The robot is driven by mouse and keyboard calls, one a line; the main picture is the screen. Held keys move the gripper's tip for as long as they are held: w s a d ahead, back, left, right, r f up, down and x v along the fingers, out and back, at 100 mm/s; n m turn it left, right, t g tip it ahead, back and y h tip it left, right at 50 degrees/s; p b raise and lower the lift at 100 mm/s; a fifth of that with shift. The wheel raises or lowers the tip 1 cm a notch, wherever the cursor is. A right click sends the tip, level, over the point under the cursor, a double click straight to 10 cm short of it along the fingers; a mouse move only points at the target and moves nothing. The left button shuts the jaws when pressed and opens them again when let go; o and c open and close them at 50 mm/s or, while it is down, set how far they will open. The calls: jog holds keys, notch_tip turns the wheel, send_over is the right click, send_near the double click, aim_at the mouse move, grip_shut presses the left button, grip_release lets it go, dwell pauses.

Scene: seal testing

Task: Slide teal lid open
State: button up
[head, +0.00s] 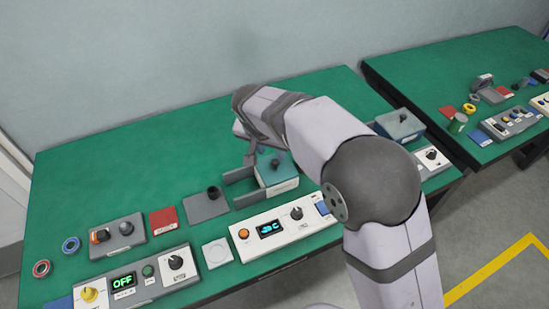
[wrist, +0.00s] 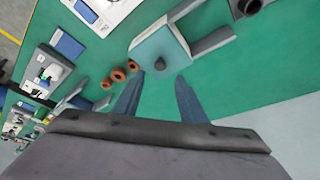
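The teal lid (head: 270,174) lies on a pale box on the green table, with a dark round knob (head: 276,163) on top. In the wrist view the lid (wrist: 150,48) and its knob (wrist: 160,65) show just beyond my fingertips. My gripper (wrist: 156,82) is open, with its two blue-grey fingers apart and nothing between them. The knob lies ahead of the gap between the fingers, apart from both. In the head view my gripper (head: 249,158) is partly hidden by my arm, close to the left of the lid.
A grey two-railed frame (head: 240,187) extends left from the box. A white control panel (head: 284,225) lies in front. Several brown rings (wrist: 118,75) lie beside the box in the wrist view. Another blue-lidded box (head: 400,124) stands to the right. Green table behind is clear.

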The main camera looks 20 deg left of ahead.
aim_at(275, 161)
jog(key=shift+p+x, duration=1.05)
jog(key=shift+x, duration=2.55)
jog(key=shift+s, duration=0.1)
grip_shut()
